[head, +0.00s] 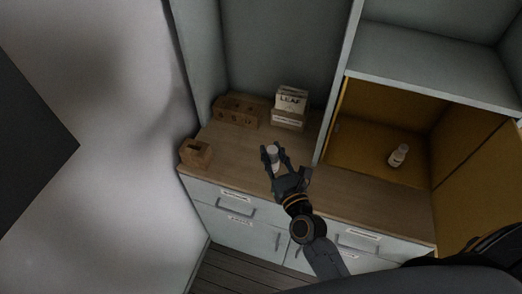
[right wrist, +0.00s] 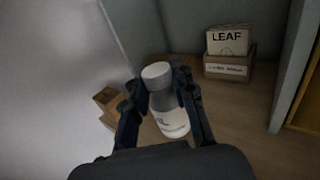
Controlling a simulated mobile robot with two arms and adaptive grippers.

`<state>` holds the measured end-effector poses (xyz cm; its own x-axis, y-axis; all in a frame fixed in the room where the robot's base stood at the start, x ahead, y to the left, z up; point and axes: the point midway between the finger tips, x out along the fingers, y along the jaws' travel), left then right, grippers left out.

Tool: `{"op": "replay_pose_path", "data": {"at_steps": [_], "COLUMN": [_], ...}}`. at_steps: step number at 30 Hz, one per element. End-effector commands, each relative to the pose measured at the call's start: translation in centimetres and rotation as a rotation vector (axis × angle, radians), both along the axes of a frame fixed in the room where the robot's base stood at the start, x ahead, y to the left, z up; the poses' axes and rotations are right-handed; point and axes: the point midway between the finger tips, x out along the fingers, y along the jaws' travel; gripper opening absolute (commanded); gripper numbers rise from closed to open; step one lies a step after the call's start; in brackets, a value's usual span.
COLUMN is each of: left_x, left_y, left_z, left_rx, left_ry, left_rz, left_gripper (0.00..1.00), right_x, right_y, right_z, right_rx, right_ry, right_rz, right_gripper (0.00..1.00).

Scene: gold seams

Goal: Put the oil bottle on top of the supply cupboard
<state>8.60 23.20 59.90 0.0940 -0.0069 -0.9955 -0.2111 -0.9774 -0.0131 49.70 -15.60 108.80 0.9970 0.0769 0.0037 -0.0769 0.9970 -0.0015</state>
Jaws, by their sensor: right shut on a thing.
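My right gripper (head: 272,156) is shut on a white-capped bottle (right wrist: 167,105) with a pale label; the lettering is too small and partly hidden to read fully. The same bottle shows in the head view (head: 273,154) over the wooden counter. It is roughly upright, and I cannot tell whether it touches the counter. A cupboard with a yellow interior (head: 375,140) stands open at the right, and its flat grey top (head: 430,65) looks bare. I cannot read any name on it. My left gripper is not in view.
Another white bottle (head: 398,155) stands inside the yellow compartment. A wooden rack (head: 236,111) and a small wooden box (head: 195,153) are at left. A grey upright panel (head: 338,85) divides the bays.

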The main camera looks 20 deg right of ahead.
Motion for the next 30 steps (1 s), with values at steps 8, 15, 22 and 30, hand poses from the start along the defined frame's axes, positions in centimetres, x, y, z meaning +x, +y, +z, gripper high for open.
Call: {"op": "replay_pose_path", "data": {"at_steps": [8,15,22,30], "left_x": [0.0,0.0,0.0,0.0], "left_y": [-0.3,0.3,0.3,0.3], "left_z": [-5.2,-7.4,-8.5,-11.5], "left_rx": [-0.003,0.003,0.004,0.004], "left_ry": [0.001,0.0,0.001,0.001], "left_rz": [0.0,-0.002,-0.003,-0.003], "left_gripper": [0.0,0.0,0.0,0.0], "right_x": [6.1,8.2,9.0,9.2], "right_y": [-0.8,-1.1,-1.2,-1.2], "right_z": [-4.9,-7.0,-8.0,-11.2], "right_rx": [0.001,0.002,0.001,0.001], "right_ry": [-0.002,-0.001,-0.001,0.001], "right_rz": [0.0,0.0,0.0,0.0], "right_gripper": [0.0,0.0,0.0,0.0]}}
